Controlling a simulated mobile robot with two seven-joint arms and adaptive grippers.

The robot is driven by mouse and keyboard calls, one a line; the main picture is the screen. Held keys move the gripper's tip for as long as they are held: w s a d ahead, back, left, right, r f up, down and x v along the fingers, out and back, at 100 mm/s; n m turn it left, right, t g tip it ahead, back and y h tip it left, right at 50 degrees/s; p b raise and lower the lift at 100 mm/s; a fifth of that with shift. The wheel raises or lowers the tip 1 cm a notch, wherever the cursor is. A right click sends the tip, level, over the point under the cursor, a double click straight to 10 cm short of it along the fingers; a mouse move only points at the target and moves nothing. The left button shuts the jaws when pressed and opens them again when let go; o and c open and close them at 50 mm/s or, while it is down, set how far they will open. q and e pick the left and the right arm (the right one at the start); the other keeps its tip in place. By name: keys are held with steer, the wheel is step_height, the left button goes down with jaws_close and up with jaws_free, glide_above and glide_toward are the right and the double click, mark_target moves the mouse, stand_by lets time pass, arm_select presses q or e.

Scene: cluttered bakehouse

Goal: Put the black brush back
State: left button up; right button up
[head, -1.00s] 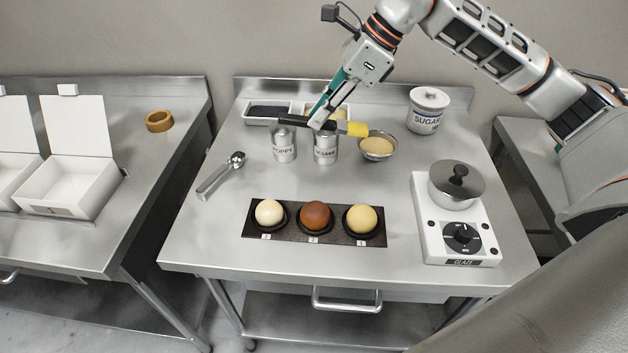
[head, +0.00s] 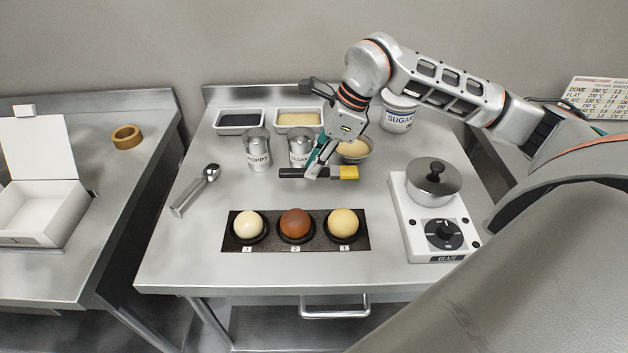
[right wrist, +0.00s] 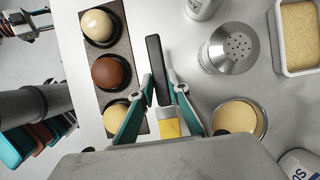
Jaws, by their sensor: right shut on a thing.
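The black brush (head: 300,173) has a black handle and a yellow head (head: 348,172). My right gripper (head: 318,172) is shut on it around the middle and holds it crosswise, handle to the left, between the shakers and the dark board. In the right wrist view the brush handle (right wrist: 153,65) lies between the teal fingers, with the yellow end toward the palm. Its height above the table is hard to tell. A grey piece that looks like my left gripper (right wrist: 22,25) is cut off at that view's top left corner; its jaws are unclear.
The dark board (head: 232,240) carries three round buns. The poppy shaker (head: 258,152), sesame shaker (head: 299,150), bowl (head: 355,157) and sugar jar (head: 398,115) stand behind. The lidded glaze pot (head: 433,184) is on a white warmer (head: 412,225) at right; a scoop (head: 197,188) lies left.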

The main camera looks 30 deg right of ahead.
mark_target(314, 193)
steer(key=shift+f, duration=2.8)
steer(key=shift+f, duration=0.2)
steer(key=o, duration=0.9)
steer(key=shift+o, duration=0.2)
steer(key=shift+r, duration=0.1)
steer(key=shift+r, duration=0.2)
steer(key=v, duration=1.1)
steer(key=shift+s+d+r, duration=0.1)
steer(key=shift+r, duration=0.3)
